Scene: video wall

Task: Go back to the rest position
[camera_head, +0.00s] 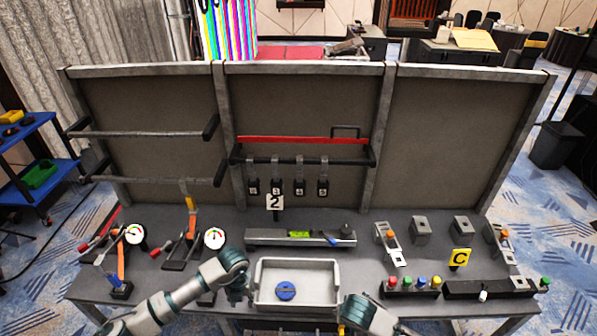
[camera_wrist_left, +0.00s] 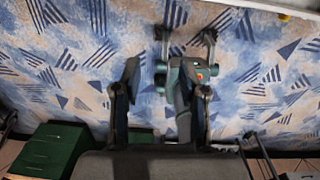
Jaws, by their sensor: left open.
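My left arm comes in from the lower left of the head view and bends down beside the white tray. My left gripper (camera_head: 238,296) is small and dark there, at the tray's left side. In the left wrist view my left gripper (camera_wrist_left: 163,72) has its two dark fingers spread, with nothing held between them. Carpet and teal and black parts, likely mine, show beyond the fingers. Part of my right arm shows at the bottom of the head view, right of the tray. My right gripper cannot be made out.
The white tray (camera_head: 330,297) holds a blue round piece (camera_head: 286,291). The grey workbench (camera_head: 350,225) carries gauges, levers, a green level (camera_head: 300,234), blocks and coloured buttons (camera_head: 421,281). Tall panels (camera_head: 455,140) stand behind it. A blue cart (camera_head: 28,150) stands at left.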

